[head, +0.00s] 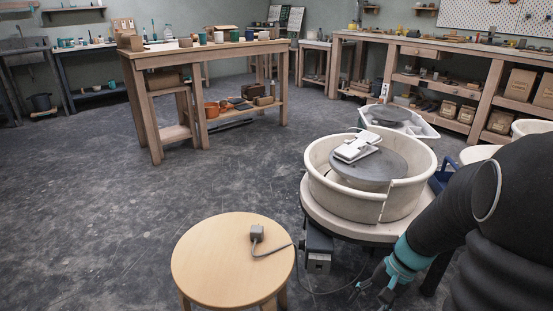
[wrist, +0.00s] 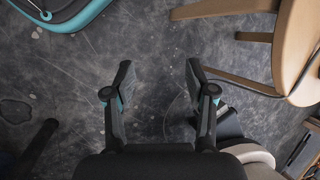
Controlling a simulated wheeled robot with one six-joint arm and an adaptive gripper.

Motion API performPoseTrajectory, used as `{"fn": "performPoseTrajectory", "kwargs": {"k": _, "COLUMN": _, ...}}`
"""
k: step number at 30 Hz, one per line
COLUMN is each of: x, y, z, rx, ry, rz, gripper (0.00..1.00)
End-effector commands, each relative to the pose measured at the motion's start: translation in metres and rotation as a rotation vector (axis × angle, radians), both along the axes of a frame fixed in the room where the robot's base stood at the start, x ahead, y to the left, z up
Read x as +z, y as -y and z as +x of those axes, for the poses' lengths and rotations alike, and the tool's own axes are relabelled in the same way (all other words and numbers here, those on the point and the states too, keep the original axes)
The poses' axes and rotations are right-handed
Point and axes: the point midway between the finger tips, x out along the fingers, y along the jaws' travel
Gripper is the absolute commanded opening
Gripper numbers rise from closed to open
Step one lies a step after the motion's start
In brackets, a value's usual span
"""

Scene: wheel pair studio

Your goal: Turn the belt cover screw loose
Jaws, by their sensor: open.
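A pottery wheel with a cream splash pan (head: 388,208) stands at right of centre in the head view. A white device (head: 357,147) lies on its grey wheel head (head: 372,172). A dark grey box (head: 319,248) hangs under the wheel's near left side. I cannot make out the belt cover or its screw in either view. My gripper (head: 372,290) is low, below and in front of the wheel. In the wrist view, my gripper (wrist: 158,76) has its two fingers apart, with only floor between them.
A round wooden stool (head: 228,268) stands left of my gripper, with a grey plug (head: 257,233) and cable on top. The stool also shows at right in the wrist view (wrist: 297,45). Open floor (head: 110,215) lies to the left.

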Motion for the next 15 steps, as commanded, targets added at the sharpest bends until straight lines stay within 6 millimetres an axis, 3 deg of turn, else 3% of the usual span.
{"fn": "performPoseTrajectory", "kwargs": {"k": 15, "x": 0.097, "y": -0.008, "z": -0.058, "rx": 0.309, "ry": 0.273, "rz": -0.388, "gripper": 0.55}}
